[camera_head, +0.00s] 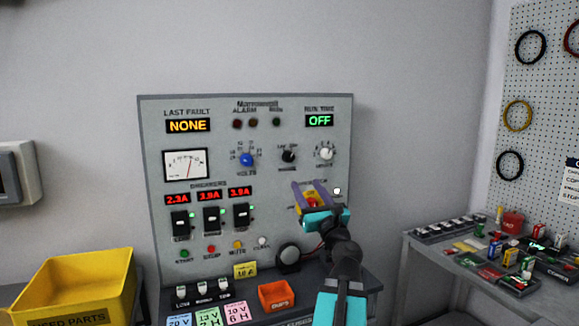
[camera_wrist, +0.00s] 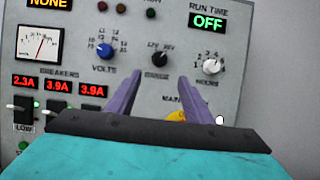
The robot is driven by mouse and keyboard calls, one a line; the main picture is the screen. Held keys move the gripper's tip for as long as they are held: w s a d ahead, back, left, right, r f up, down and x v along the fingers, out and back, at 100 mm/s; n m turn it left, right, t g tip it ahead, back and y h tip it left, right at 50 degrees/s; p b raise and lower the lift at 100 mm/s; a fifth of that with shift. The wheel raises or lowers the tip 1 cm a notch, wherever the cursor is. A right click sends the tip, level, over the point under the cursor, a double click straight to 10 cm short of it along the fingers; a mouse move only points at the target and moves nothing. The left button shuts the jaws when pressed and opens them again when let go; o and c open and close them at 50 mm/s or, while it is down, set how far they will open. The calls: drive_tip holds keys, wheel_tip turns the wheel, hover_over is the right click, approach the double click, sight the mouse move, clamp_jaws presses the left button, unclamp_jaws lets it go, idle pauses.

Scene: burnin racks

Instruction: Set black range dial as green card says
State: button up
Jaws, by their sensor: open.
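The black range dial (camera_head: 288,156) is on the upright grey panel, between the blue volts knob and the white hours knob. In the wrist view the black range dial (camera_wrist: 157,59) shows just beyond my fingertips, with small labels above it; its pointer direction is too small to tell. The green card (camera_head: 208,317) lies at the bottom edge of the head view and seems to read 13 V, with its lower line cut off. My gripper (camera_head: 311,186) is open and empty, facing the panel below and right of the dial; its two purple fingers (camera_wrist: 160,78) stand apart.
The blue volts knob (camera_head: 246,160) and white hours knob (camera_head: 324,153) flank the dial. A yellow-and-red main switch (camera_head: 312,203) is partly behind my gripper. Breakers (camera_head: 212,218) are at left, an orange bin (camera_head: 277,296) below. A cluttered bench (camera_head: 470,262) stands right.

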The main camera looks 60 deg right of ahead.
sight(290, 159)
drive_tip(key=shift+w+d+r+p, duration=0.2)
drive_tip(key=shift+w+r+p, duration=0.1)
drive_tip(key=shift+p, duration=1.2)
drive_tip(key=p+x, duration=0.2)
drive_tip(key=p, duration=0.7)
drive_tip(key=shift+p+x, duration=1.8)
drive_tip(key=shift+x, duration=3.65)
drive_tip(key=shift+f, duration=0.1)
drive_tip(key=shift+c, duration=0.4)
drive_tip(key=c, duration=1)
drive_tip(key=shift+o, duration=0.2)
